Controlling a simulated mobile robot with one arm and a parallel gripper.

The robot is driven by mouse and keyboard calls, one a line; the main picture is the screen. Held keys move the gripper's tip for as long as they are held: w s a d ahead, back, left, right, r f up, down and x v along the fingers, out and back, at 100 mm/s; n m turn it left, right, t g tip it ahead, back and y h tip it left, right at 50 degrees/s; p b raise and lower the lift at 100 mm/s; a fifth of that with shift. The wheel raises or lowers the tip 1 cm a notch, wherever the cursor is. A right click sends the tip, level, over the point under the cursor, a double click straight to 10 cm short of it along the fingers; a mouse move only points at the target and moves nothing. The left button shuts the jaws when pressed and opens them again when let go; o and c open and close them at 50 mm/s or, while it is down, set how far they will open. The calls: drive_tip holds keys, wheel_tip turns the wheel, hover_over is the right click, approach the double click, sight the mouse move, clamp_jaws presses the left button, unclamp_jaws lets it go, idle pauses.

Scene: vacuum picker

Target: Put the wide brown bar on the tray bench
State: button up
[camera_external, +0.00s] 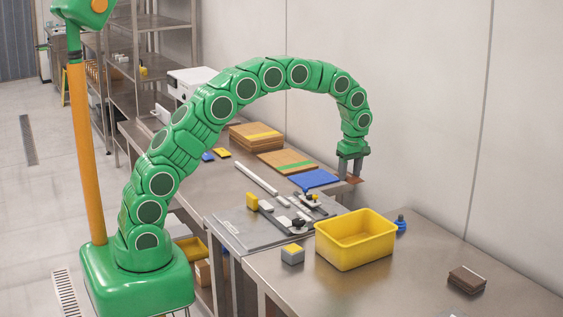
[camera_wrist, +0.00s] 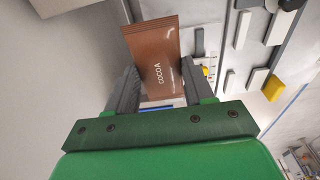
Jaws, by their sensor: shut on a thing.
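A flat, wide brown bar lettered COCOA (camera_wrist: 158,62) is between my gripper's grey jaws in the wrist view. My gripper (camera_external: 350,169) is shut on it and points down in the external view. There only a small brown part of the bar (camera_external: 356,181) shows below the fingers, above the back of the metal bench by the wall. Another brown item, like stacked bars (camera_external: 467,279), lies on the front right bench (camera_external: 420,290). Which surface is the tray bench I cannot tell for certain.
A yellow bin (camera_external: 356,238) stands on the front bench, with a blue-capped item (camera_external: 401,222) behind it and a grey-yellow block (camera_external: 292,254) beside it. A grey fixture plate (camera_external: 240,232) and a blue sheet (camera_external: 315,179) lie further back. The right bench has free room.

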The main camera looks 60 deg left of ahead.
drive_tip(key=s+a, duration=0.3)
drive_tip(key=a, duration=0.9)
drive_tip(key=s+a, duration=0.3)
drive_tip(key=a, duration=0.9)
drive_tip(key=s+a, duration=0.3)
drive_tip(key=a, duration=0.9)
drive_tip(key=s+a+f, duration=0.2)
drive_tip(key=s+a, duration=2.4)
drive_tip(key=a, duration=0.2)
drive_tip(key=shift+w+a+f, duration=1.2)
drive_tip(key=shift+a+f, duration=0.3)
drive_tip(key=shift+a, duration=0.3)
drive_tip(key=shift+w+a+f, duration=1.15)
drive_tip(key=shift+a+f, duration=0.3)
drive_tip(key=shift+a, duration=0.4)
drive_tip(key=shift+w+a+f, duration=1.2)
drive_tip(key=shift+a+f, duration=0.3)
drive_tip(key=shift+a, duration=0.3)
drive_tip(key=shift+a+f, duration=0.1)
drive_tip(key=shift+f, duration=0.1)
drive_tip(key=shift+w+f, duration=0.15)
drive_tip(key=shift+f, duration=1.5)
